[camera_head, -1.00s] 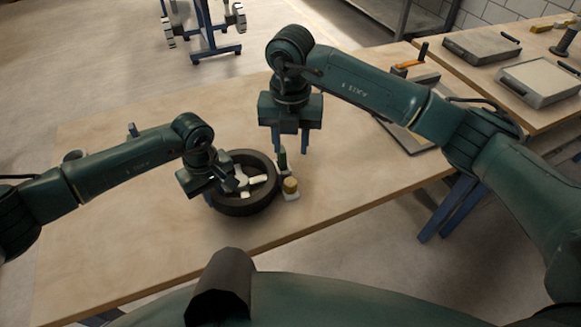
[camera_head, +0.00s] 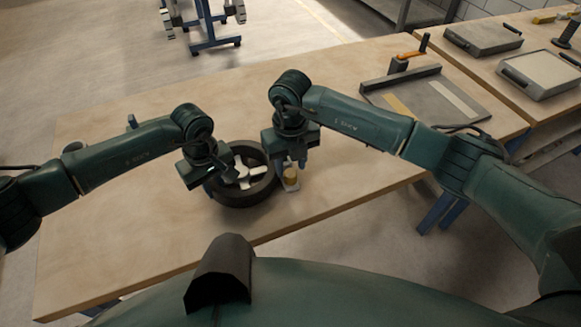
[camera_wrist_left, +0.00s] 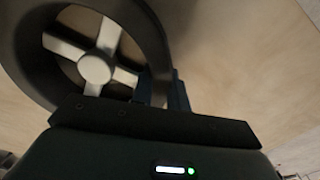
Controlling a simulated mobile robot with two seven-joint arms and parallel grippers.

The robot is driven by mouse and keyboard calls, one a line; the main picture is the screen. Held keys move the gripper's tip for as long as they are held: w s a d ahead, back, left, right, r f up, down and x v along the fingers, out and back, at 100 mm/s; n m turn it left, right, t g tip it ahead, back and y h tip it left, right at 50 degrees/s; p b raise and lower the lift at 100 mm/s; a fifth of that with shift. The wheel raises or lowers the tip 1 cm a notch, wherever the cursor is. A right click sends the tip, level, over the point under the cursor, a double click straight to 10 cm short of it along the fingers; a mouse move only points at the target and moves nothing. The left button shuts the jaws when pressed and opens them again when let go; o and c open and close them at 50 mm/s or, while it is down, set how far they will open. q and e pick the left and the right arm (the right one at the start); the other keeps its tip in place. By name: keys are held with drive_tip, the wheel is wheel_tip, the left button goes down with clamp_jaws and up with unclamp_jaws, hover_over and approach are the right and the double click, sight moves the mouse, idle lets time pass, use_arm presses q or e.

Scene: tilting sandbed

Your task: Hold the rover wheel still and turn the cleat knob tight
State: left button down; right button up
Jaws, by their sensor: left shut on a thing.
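The rover wheel (camera_head: 245,199), a dark ring with pale spokes, lies flat on the wooden table. My left gripper (camera_head: 222,185) is at its left side, shut on the rim; the left wrist view shows the fingers (camera_wrist_left: 163,92) at the wheel (camera_wrist_left: 155,45), beside its pale hub. A small yellowish knob (camera_head: 291,176) on a pale base stands close to the right of the wheel, probably the cleat knob. My right gripper (camera_head: 292,160) points down just behind and above it. Its fingertips are partly hidden, so its opening and any contact are unclear.
A second table behind holds shallow boxes (camera_head: 540,72). The table (camera_head: 120,230) is clear at front left and behind the wheel.

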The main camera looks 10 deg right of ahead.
drive_tip(key=shift+f, duration=1.1)
drive_tip(key=c, duration=0.7)
